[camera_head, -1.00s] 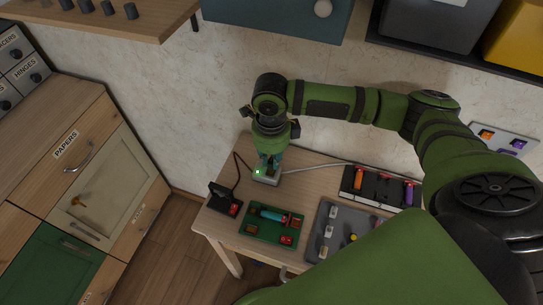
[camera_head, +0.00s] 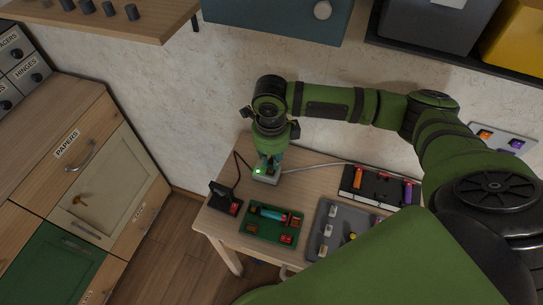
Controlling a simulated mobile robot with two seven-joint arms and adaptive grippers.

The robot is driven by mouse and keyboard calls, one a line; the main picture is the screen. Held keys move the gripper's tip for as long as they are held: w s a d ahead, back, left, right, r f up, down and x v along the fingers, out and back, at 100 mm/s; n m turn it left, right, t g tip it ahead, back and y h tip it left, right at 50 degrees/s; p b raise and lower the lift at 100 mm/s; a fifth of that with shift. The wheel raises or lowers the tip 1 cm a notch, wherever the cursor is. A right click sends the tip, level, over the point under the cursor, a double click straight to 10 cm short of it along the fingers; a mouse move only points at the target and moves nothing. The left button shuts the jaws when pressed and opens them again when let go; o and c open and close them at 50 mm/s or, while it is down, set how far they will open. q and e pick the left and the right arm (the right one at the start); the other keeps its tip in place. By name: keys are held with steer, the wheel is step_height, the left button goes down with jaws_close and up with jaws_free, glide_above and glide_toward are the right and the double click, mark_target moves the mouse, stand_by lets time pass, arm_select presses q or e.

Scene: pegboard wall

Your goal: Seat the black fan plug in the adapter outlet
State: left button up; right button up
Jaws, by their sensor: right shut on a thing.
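My right gripper (camera_head: 268,168) points down over the adapter outlet (camera_head: 266,180) at the back left of the small table. The adapter is a pale box with a lit green light on its left side and a grey cable running off to the right. My right gripper is shut on the black fan plug, which is mostly hidden by the fingers. A thin dark red cord (camera_head: 237,160) loops from the small black fan (camera_head: 223,196) up towards the gripper. I cannot tell how deep the plug sits in the outlet. My left gripper is out of view.
A green tray (camera_head: 262,233) with small parts, a grey tray (camera_head: 314,246) and a black holder (camera_head: 345,182) with coloured items crowd the table (camera_head: 217,222). The wall is close behind. Wooden drawers (camera_head: 70,165) stand left, across a floor gap. A shelf (camera_head: 150,22) hangs upper left.

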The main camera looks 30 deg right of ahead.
mark_target(272, 161)
steer(key=shift+f+b, duration=0.35)
steer(key=shift+f, duration=0.45)
steer(key=o, duration=0.9)
steer(key=shift+r, duration=0.15)
step_height(272, 161, up, 5)
steer(key=p, duration=0.5)
steer(key=shift+p, duration=0.3)
steer(key=shift+s, duration=0.1)
